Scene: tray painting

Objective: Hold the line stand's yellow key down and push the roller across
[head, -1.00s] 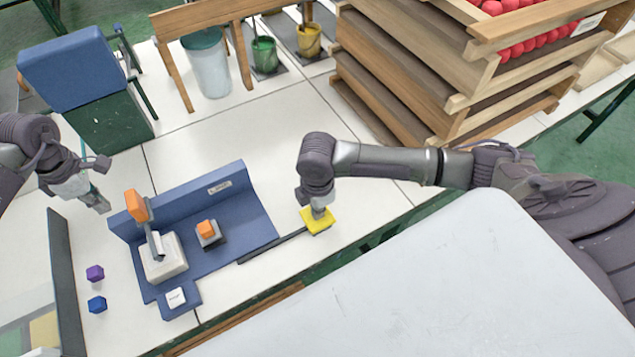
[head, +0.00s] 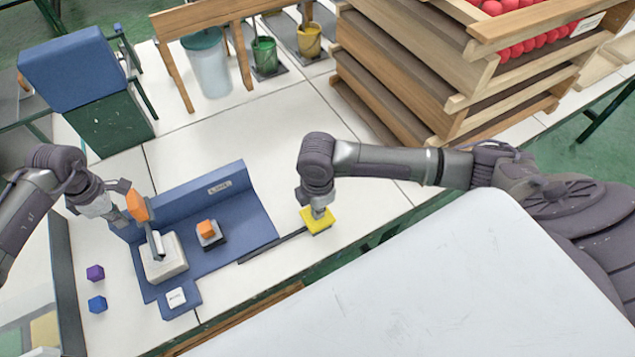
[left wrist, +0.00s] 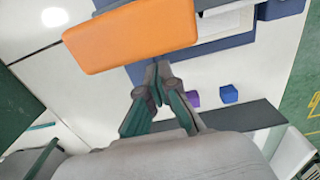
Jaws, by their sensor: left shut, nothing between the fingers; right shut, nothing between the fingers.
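The blue line stand (head: 240,205) has a yellow key (head: 318,221) at the end of a dark arm on its right. My right gripper (head: 319,212) is shut with its tips down on the yellow key; whether the key is fully down cannot be told. The roller (head: 165,262) is a pale block at the stand's left end, with a tilted grey handle and an orange top (head: 137,206). My left gripper (head: 124,219) is shut and empty just left of the orange top. In the left wrist view its fingertips (left wrist: 158,68) lie close to the orange top (left wrist: 130,38); contact is unclear.
An orange block (head: 206,228) sits on a dark base on the stand. A white piece (head: 176,297) is at its front. Purple (head: 95,272) and blue (head: 97,304) blocks lie left. Wooden trays (head: 400,75) are stacked behind.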

